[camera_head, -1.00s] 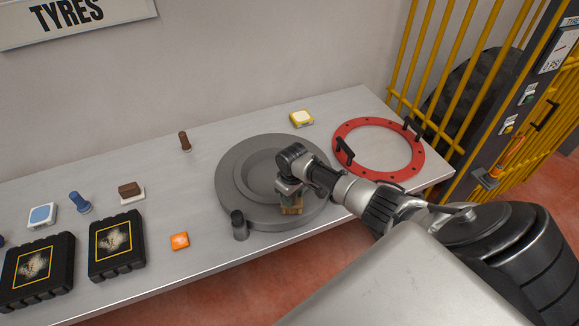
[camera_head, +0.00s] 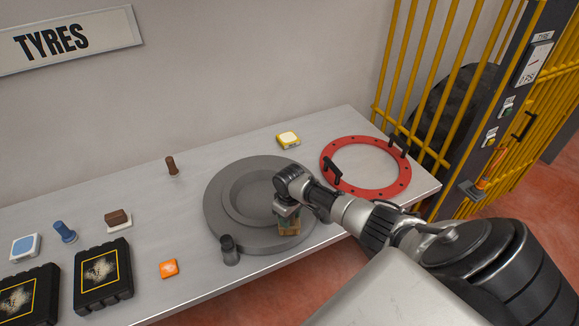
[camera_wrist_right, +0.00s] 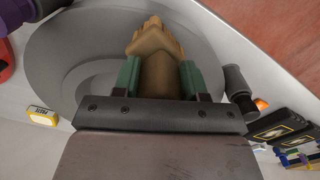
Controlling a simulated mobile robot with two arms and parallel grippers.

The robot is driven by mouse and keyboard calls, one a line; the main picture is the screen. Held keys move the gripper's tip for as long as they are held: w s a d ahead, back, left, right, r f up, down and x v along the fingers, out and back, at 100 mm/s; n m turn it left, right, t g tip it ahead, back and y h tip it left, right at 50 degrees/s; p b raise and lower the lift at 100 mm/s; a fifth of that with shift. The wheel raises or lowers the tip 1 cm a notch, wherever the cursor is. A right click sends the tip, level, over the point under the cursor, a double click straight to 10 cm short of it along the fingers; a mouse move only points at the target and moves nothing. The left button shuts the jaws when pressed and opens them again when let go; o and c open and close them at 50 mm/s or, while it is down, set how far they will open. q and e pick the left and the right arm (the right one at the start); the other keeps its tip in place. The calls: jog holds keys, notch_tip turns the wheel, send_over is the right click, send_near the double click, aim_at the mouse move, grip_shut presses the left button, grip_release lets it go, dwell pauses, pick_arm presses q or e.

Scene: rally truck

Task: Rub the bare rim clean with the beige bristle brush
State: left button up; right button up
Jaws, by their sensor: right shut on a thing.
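The bare rim (camera_head: 226,222) is a grey round disc with a recessed middle, lying flat on the bench; it also shows in the right wrist view (camera_wrist_right: 55,55). My right gripper (camera_head: 288,216) is over the rim's near right part. It is shut on the beige bristle brush (camera_head: 289,229), whose tan body sits between the green finger pads in the right wrist view (camera_wrist_right: 158,65). The brush is over the rim's flat outer ring. I cannot tell whether it touches the surface. My left gripper is not in view.
A dark grey cylinder (camera_head: 230,250) stands at the rim's near left edge. A red ring with handles (camera_head: 326,158) lies to the right, a yellow-and-white block (camera_head: 288,140) behind. An orange block (camera_head: 168,268) and black cases (camera_head: 103,294) are left. Yellow bars (camera_head: 400,60) stand beyond the right end.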

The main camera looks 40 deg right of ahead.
jog(key=shift+f+b, duration=0.35)
jog(key=shift+f, duration=0.15)
jog(key=shift+s, duration=0.15)
jog(key=shift+s+a+r+p, duration=0.1)
jog(key=shift+s+p, duration=0.25)
jog(key=shift+p, duration=0.05)
jog(key=shift+w, duration=0.15)
jog(key=shift+w+d+f+b, duration=0.2)
jog(key=shift+w+b, duration=0.6)
jog(key=shift+b, duration=0.2)
